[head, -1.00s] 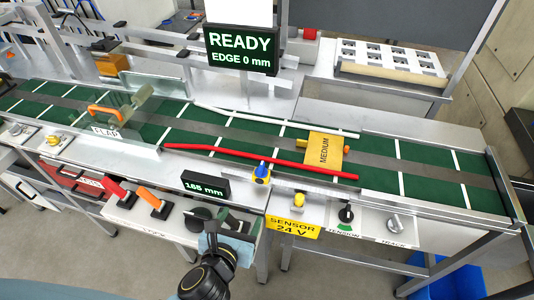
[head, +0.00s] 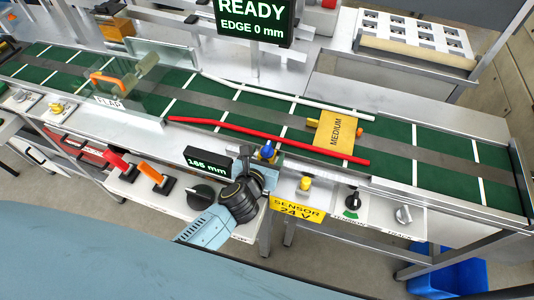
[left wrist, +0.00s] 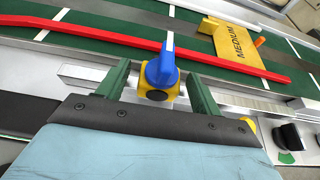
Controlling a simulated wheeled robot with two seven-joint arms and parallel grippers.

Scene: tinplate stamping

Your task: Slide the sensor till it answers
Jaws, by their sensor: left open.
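The blue and yellow sensor (head: 267,152) sits on a metal rail along the conveyor's near edge. In the left wrist view its blue top and yellow body (left wrist: 163,72) stand between my green fingers. My left gripper (head: 258,158) is open around the sensor, a finger on each side; contact is not clear. A small black display (head: 208,160) beside it shows a green reading that looks like 165 mm. The big screen (head: 242,20) reads READY, EDGE 0 mm. A yellow MEDIUM plate (head: 336,132) lies over the belt. My right gripper is not in view.
A red guide rod (head: 270,140) and a white one (head: 285,100) run along the green belt. A clear FLAP guard (head: 125,85) stands left. A yellow SENSOR 24 V label (head: 297,209), a yellow knob (head: 305,183) and TENSION and TRACK knobs (head: 353,201) lie right of my gripper.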

